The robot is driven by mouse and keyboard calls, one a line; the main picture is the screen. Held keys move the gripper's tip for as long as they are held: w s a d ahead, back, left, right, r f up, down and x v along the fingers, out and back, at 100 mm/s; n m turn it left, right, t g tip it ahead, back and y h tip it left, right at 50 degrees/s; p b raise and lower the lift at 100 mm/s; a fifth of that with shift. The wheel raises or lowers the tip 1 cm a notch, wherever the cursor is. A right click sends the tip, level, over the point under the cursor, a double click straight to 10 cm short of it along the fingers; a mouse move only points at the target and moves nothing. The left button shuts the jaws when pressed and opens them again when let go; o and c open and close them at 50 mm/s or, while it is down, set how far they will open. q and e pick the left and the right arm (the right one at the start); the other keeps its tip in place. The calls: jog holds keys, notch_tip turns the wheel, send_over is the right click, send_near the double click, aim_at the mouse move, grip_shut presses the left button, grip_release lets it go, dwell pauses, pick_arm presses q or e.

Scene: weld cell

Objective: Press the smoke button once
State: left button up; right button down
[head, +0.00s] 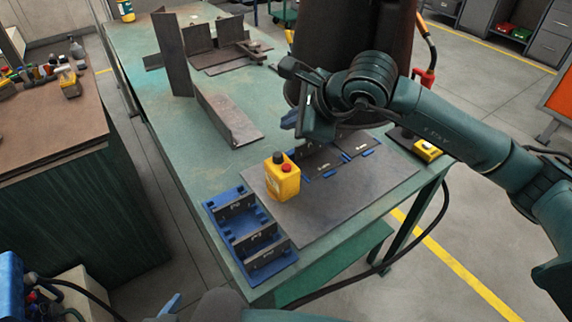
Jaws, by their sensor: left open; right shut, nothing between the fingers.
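A yellow control box (283,182) stands on the dark plate at the near end of the bench. It has a red button (286,168) and a black button (279,157) on top; I see no readable label. A smaller yellow box (427,150) lies at the bench's right edge. I cannot tell which carries the smoke button. My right gripper (289,121) is shut and empty, above and beyond the control box, apart from it. My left gripper (170,304) shows only partly at the bottom edge, open, away from the bench.
A blue rack (209,208) holding dark plates sits left of the dark plate (318,222). Steel angle pieces (228,119) stand further back on the green bench (128,42). A large dark cylinder (350,40) hangs behind my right arm. A brown-topped cabinet (50,139) stands left.

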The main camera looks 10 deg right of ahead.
aim_at(286, 168)
notch_tip(286, 168, down, 9)
jog(key=b, duration=0.4)
jog(key=shift+r+b, duration=0.15)
jog(key=shift+b, duration=0.25)
pick_arm(q)
notch_tip(286, 168, down, 3)
jog(key=shift+w+r+n, duration=0.1)
jog(key=shift+r+n, duration=0.1)
jog(key=shift+n, duration=0.3)
jog(key=shift+t, duration=0.3)
jog(key=shift+f, duration=0.1)
dwell(0.6)
jog(key=shift+w+f+b, duration=0.1)
jog(key=shift+f+b, duration=0.5)
jog(key=shift+b, duration=0.2)
pick_arm(e)
jog(key=shift+f, duration=0.45)
